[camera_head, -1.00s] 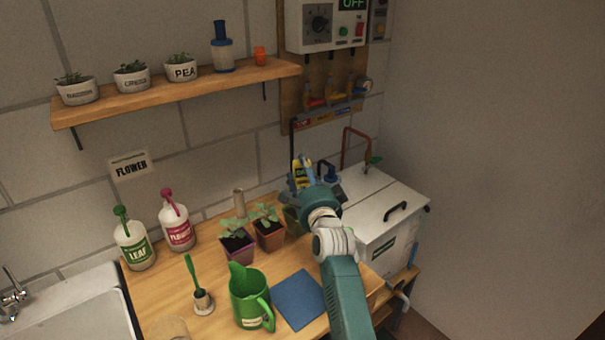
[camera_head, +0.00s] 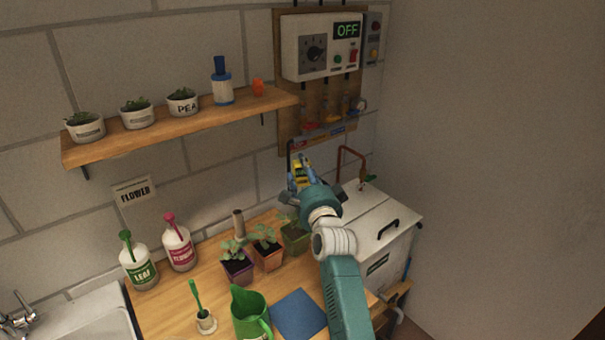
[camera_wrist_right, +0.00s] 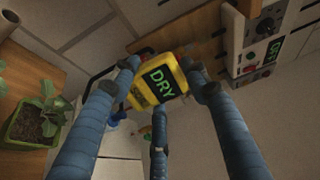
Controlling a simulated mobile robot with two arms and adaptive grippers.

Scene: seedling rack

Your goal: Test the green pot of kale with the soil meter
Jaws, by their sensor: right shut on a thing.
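My right gripper (camera_head: 302,182) is shut on the yellow soil meter (camera_head: 300,168), above the back of the wooden bench. In the right wrist view, the gripper's blue fingers (camera_wrist_right: 160,85) close around the meter (camera_wrist_right: 158,82), whose dark display reads DRY in green. Its probe cannot be made out. The green pot of kale (camera_head: 295,240) stands on the bench below the gripper, partly covered by leaves and my arm. It also shows at the left of the right wrist view (camera_wrist_right: 28,128), with soil and leaves, apart from the meter. My left gripper is out of view.
A terracotta pot (camera_head: 268,258) and a purple pot (camera_head: 238,270) stand left of the green pot. A green jug (camera_head: 250,313) and blue mat (camera_head: 298,313) are in front. A white lidded box (camera_head: 375,225) is right; a control box (camera_head: 318,50) hangs above.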

